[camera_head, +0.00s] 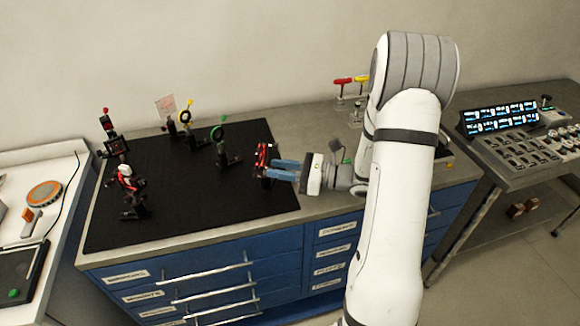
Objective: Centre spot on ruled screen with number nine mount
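My gripper (270,168), with blue fingers, reaches in from the right to a red and black mount (263,155) at the right side of the black breadboard (235,192). The fingertips are at or against this mount's lower part; I cannot tell whether they grip it. A pale pinkish see-through plate (165,104) stands at the back of the board and may be the ruled screen. No spot and no mount number can be made out at this size.
On the board stand a red-topped mount (107,120), a yellow-ringed mount (186,115), a green-ringed mount (218,133) and a red and black mount (128,178) at the left. Red and yellow handled tools (343,82) stand behind my arm. The board's front middle is clear.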

